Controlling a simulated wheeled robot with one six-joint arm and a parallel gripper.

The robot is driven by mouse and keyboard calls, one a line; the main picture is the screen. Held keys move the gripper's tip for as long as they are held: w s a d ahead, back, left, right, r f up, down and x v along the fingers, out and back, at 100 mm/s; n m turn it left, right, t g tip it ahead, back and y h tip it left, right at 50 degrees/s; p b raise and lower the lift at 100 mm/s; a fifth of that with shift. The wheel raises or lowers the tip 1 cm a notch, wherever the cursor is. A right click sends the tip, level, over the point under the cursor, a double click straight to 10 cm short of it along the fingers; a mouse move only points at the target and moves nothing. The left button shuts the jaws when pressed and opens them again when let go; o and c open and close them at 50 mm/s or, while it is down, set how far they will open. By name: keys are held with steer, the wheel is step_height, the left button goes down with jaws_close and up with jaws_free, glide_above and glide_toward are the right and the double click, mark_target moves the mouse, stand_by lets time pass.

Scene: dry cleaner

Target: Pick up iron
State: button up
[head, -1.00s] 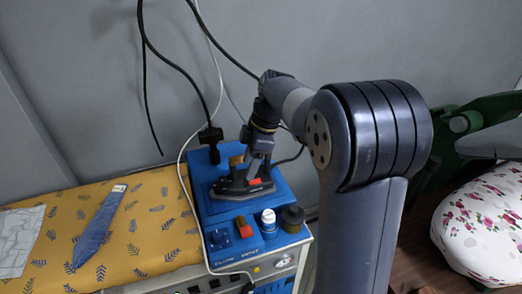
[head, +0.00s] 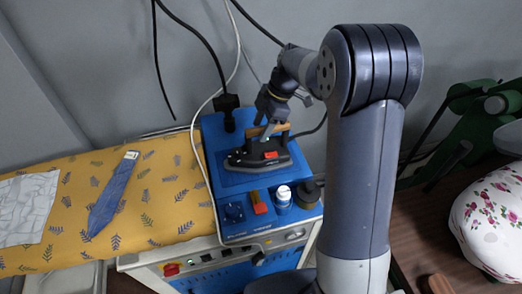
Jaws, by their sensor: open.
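The iron (head: 243,160) is dark with a light brown handle (head: 282,128) and a small red part on its side. It rests flat on the blue top of the ironing station (head: 219,180). My gripper (head: 267,133) is open and points down over the iron from the upper right, with its fingers at the handle. One finger shows in front of the handle. The far finger is hidden, so I cannot tell whether the jaws straddle the handle or touch it.
A yellow leaf-patterned ironing board (head: 165,205) lies left, holding a blue tie (head: 110,200) and a pale folded cloth (head: 25,208). Cables hang behind. A floral pad (head: 490,225) is right.

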mark_target(257, 145)
steer(key=x, duration=0.3)
steer(key=shift+s+f+p, duration=0.15)
steer(key=shift+p, duration=0.15)
jaws_close()
stand_by(1.1)
steer(key=shift+r, duration=0.25)
